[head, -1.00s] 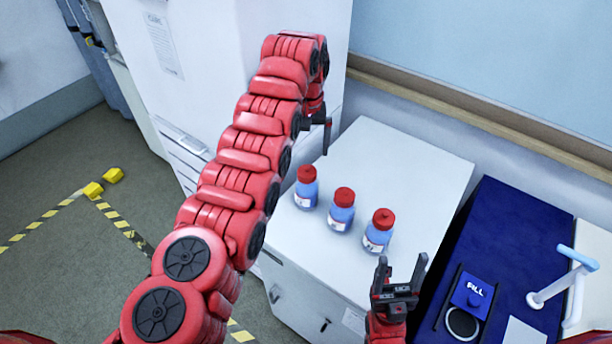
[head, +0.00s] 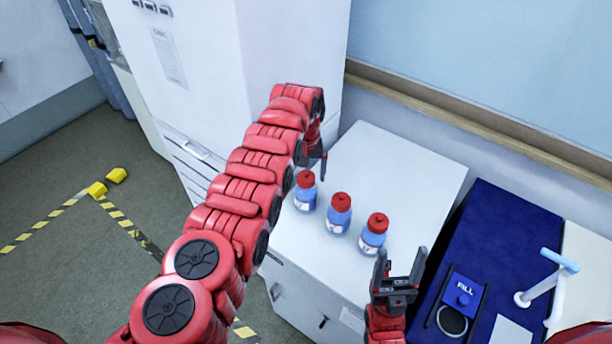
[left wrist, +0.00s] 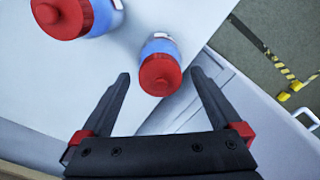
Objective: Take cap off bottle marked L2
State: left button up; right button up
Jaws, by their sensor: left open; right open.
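Three bottles with red caps, blue contents and white labels stand upright in a row on the white cabinet top: a left one (head: 306,194), a middle one (head: 339,216) and a right one (head: 373,238). The label marks are too small to read. My left gripper (head: 318,172) is open and empty, just behind the left bottle. In the left wrist view its fingers (left wrist: 160,84) point towards that bottle's red cap (left wrist: 160,74), which shows between the fingertips, apart from them. A second capped bottle (left wrist: 63,16) is at upper left there. My right gripper (head: 399,275) is open and empty in front of the right bottle.
The white cabinet (head: 400,165) has free room behind the bottles. A tall white cabinet (head: 290,50) rises at the left. A blue surface (head: 500,240) at the right carries a device marked FILL (head: 463,293) and a white stand with a light-blue top (head: 545,280).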

pick_arm(q)
jog(key=c, duration=1.4)
jog(key=shift+r, duration=0.15)
